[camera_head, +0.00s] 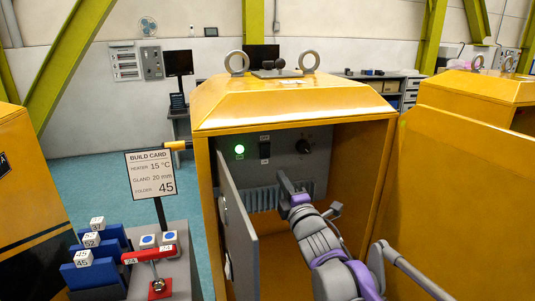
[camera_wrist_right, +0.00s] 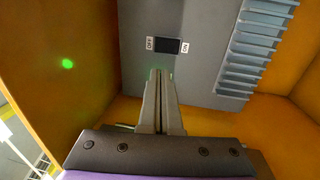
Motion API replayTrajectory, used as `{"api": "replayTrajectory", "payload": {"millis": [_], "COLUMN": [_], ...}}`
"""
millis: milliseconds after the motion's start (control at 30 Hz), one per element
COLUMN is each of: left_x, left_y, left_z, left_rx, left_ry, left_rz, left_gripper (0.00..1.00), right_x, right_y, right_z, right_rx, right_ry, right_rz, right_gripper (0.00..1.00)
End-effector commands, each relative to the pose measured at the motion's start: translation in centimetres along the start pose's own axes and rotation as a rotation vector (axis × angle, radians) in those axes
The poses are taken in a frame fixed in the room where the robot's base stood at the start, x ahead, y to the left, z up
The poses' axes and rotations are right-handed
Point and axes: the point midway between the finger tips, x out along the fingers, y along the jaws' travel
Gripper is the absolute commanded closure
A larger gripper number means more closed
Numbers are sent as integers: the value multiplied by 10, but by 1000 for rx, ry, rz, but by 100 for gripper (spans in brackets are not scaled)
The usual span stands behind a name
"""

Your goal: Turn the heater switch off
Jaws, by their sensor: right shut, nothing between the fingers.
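The heater switch (camera_head: 264,151) is a small black rocker on the grey panel inside the open yellow cabinet. In the wrist view the switch (camera_wrist_right: 166,46) lies between an OFF label (camera_wrist_right: 150,43) on the left and an ON label (camera_wrist_right: 185,47) on the right. Which side is pressed is too small to tell. A green lamp (camera_head: 239,150) glows left of the switch. My right gripper (camera_head: 285,184) is inside the cabinet, below and right of the switch in the head view. Its shut, empty fingers (camera_wrist_right: 160,73) point towards the switch, with no visible contact. My left gripper is out of view.
The open grey door (camera_head: 237,232) stands left of my right arm. A black knob (camera_head: 303,146) is right of the switch, above a ribbed vent (camera_head: 262,198).

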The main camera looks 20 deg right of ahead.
Motion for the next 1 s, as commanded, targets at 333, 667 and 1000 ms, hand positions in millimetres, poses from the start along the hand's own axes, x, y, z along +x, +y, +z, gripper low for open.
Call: {"api": "replayTrajectory", "payload": {"millis": [333,667,1000], "left_x": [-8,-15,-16], "left_y": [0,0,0], "left_z": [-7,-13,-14], "left_rx": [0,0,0], "left_ry": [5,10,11], "left_rz": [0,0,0], "left_gripper": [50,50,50], "right_x": [69,122,132], "right_y": [1,1,0], "right_z": [0,0,0], "right_rx": [1,1,2], "right_ry": [1,0,0], "right_rz": [0,0,-1], "right_gripper": [100,100,100]}}
